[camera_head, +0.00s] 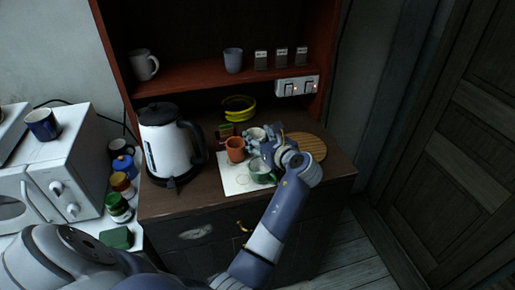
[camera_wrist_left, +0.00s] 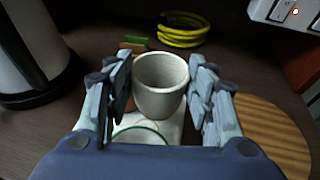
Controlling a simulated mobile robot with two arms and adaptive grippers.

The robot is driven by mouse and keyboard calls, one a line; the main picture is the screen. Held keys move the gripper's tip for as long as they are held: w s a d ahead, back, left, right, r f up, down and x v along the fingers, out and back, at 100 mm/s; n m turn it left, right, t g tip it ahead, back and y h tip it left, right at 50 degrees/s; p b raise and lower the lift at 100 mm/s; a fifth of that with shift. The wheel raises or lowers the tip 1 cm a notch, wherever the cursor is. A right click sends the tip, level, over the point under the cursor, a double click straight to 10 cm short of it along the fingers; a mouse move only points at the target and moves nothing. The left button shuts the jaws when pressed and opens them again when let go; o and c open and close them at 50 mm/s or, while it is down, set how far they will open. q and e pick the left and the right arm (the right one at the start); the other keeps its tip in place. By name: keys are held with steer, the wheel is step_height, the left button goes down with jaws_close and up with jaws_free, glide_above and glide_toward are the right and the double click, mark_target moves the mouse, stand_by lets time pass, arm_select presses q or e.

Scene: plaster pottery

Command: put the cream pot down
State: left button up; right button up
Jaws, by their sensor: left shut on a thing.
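The cream pot (camera_wrist_left: 160,88) is upright between the two fingers of my left gripper (camera_wrist_left: 161,90) in the left wrist view. In the head view the pot (camera_head: 257,133) shows partly behind my left gripper (camera_head: 262,143), above the back right of the white sheet (camera_head: 232,184). My left gripper is shut on the pot. Whether the pot's base touches the sheet is hard to tell. My right gripper is not in view.
A terracotta pot (camera_head: 235,150) stands close left of the cream pot, and a green-and-white cup (camera_head: 262,172) in front. A round wooden board (camera_head: 308,147) lies to the right, a yellow coil (camera_head: 238,108) behind, a kettle (camera_head: 165,140) to the left. The sheet's front left is clear.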

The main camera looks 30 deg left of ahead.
arm_select(q)
steer(key=shift+f, duration=2)
steer(key=shift+f, duration=0.1)
